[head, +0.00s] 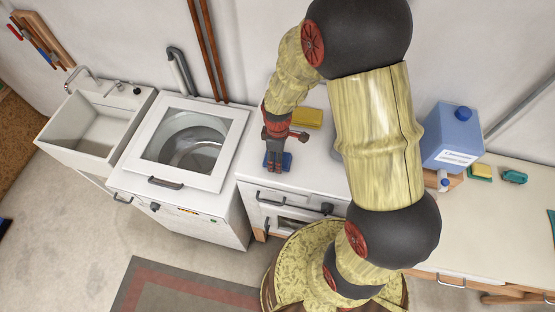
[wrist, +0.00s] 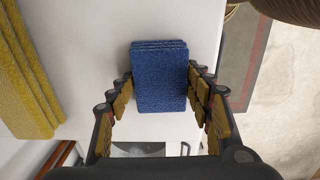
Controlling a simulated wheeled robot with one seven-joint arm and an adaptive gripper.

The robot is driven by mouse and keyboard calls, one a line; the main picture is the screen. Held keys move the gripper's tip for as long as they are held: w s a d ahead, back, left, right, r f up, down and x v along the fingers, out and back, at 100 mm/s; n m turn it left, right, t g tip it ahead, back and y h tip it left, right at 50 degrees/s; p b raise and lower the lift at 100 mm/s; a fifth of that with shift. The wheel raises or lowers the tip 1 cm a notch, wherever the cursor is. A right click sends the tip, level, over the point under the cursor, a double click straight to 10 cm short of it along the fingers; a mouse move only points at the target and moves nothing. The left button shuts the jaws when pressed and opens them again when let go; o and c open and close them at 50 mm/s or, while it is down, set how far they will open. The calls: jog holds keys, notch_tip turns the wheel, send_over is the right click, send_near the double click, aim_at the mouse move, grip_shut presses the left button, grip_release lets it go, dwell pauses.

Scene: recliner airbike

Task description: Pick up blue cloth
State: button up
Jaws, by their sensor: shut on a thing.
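The blue cloth (wrist: 160,80) is a folded, textured blue stack. In the wrist view it sits between the two fingers of my gripper (wrist: 160,95), which is shut on it from both sides. In the head view the blue cloth (head: 287,160) shows as a small blue patch under my gripper (head: 277,160), at the white cabinet top. My fingers hide much of it there. I cannot tell whether the cloth touches the surface or is slightly raised.
A yellow cloth (head: 307,118) lies behind my gripper on the white cabinet (head: 255,165). A washing machine (head: 180,180) and a sink (head: 85,130) stand to the left. A blue jug (head: 452,135), a sponge (head: 480,171) and a teal item (head: 514,177) are on the right.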

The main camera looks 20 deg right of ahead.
jog(key=shift+c, duration=0.4)
jog(key=shift+w+r, duration=0.1)
jog(key=shift+r, duration=0.35)
notch_tip(320, 180, up, 2)
jog(key=shift+r+b, duration=0.2)
jog(key=shift+b, duration=0.45)
jog(key=s+r, duration=0.4)
jog(key=shift+s+d+r+b, duration=0.15)
jog(key=shift+d+r+b, duration=0.15)
jog(key=shift+d+r, duration=0.1)
jog(key=s+d+r+b, duration=0.1)
jog(key=s+r, duration=0.4)
jog(key=s, duration=0.4)
jog(key=shift+s+d, duration=0.25)
jog(key=shift+s, duration=0.15)
